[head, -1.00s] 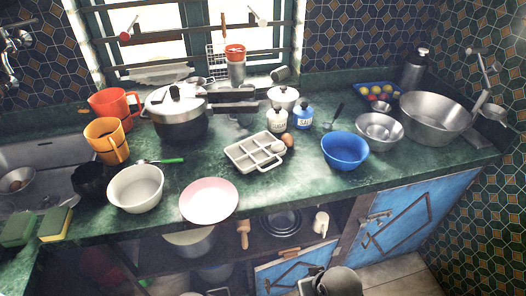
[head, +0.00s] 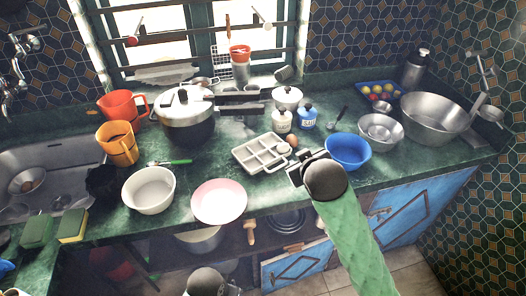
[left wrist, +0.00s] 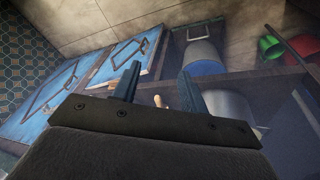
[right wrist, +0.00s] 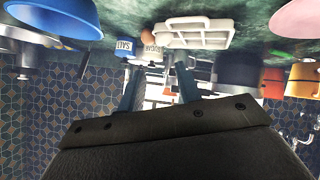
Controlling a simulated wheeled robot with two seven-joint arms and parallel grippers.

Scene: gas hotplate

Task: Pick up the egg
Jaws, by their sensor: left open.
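A brown egg (head: 293,141) rests on the green counter, just behind the right end of a pale compartment tray (head: 246,152). A whitish round thing (head: 284,149) sits in the tray's right end. In the right wrist view, which looks upside down, the egg (right wrist: 148,38) shows beside the tray (right wrist: 195,36). My right gripper (head: 296,174) is open and empty, in front of the tray and egg, apart from the egg. My left gripper (left wrist: 157,82) is open and empty, low before the cabinet; its wrist shows at the head view's bottom edge.
A blue bowl (head: 347,150) stands right of my right gripper. Sugar (head: 282,121) and salt (head: 306,117) jars stand behind the egg. A pink plate (head: 219,202) and white bowl (head: 149,190) lie left. A pressure cooker (head: 187,118) stands behind the tray.

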